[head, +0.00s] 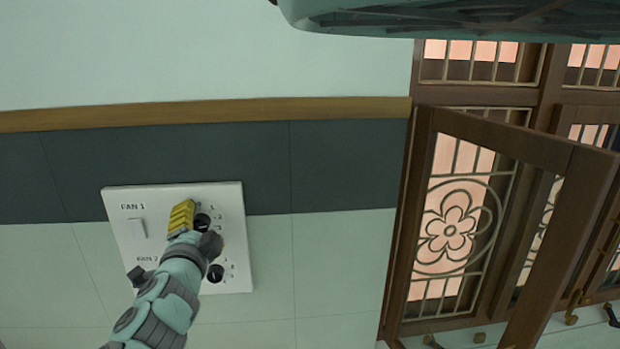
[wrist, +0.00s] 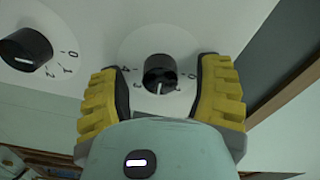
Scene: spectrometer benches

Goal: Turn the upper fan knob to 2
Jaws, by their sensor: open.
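The upper fan knob (head: 203,222) is a round black dial beside the FAN 1 label on a white wall panel (head: 231,204). My gripper (head: 197,222) is at this knob, its yellow finger to the left of it. In the wrist view, the open yellow fingers of my gripper (wrist: 163,72) stand either side of the upper fan knob (wrist: 159,74), with gaps between. Its white mark points toward the bottom of the picture; the numerals around it are partly hidden, so I cannot tell its setting surely.
The lower fan knob (head: 215,273) is below, close to my gripper; it also shows in the wrist view (wrist: 26,49). A FAN 1 switch (head: 136,229) and a FAN 2 switch (head: 138,275) are on the panel's left. An open wooden window (head: 568,158) stands to the right.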

